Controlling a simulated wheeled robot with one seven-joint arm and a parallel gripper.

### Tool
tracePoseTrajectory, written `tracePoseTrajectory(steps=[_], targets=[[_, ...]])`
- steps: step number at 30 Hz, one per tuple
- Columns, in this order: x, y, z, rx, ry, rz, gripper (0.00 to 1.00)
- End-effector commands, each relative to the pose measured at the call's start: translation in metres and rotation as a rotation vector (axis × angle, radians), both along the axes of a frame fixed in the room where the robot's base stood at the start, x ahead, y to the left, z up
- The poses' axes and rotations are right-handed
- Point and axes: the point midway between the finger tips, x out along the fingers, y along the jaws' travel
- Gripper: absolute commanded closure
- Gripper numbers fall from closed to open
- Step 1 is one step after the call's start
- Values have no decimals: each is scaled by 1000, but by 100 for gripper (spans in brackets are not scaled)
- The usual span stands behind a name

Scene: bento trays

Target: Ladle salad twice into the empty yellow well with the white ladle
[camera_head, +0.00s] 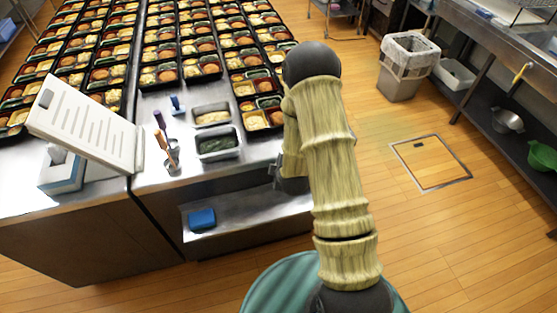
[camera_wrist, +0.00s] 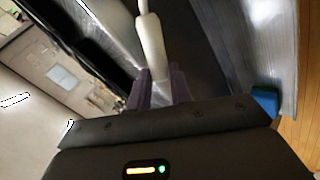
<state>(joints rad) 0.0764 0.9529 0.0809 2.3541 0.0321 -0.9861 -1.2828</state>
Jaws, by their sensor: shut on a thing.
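My gripper (camera_wrist: 158,85) is shut on the white handle of the ladle (camera_wrist: 151,42) in the wrist view. The ladle's bowl is out of clear view. In the head view my gripper (camera_head: 277,175) is mostly hidden behind my arm, low at the counter's front edge, and the ladle cannot be made out. A steel container of dark green salad (camera_head: 218,144) sits near the counter's front edge, left of my gripper. The front bento tray, partly covered by my arm, has a yellow well (camera_head: 254,121) at its near left.
A second steel container (camera_head: 211,115) with pale food stands behind the salad. A utensil holder (camera_head: 172,160) and white slotted board (camera_head: 85,125) are to the left. A blue sponge (camera_head: 202,218) lies on the lower shelf. Many filled bento trays cover the back.

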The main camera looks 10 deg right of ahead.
Motion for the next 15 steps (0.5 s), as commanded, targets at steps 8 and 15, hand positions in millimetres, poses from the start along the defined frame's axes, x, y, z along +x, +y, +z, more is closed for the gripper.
tracePoseTrajectory(steps=[8, 15], targets=[[1, 2, -47, 0, -1, 3, 100], [1, 2, -77, 0, -1, 5, 100]])
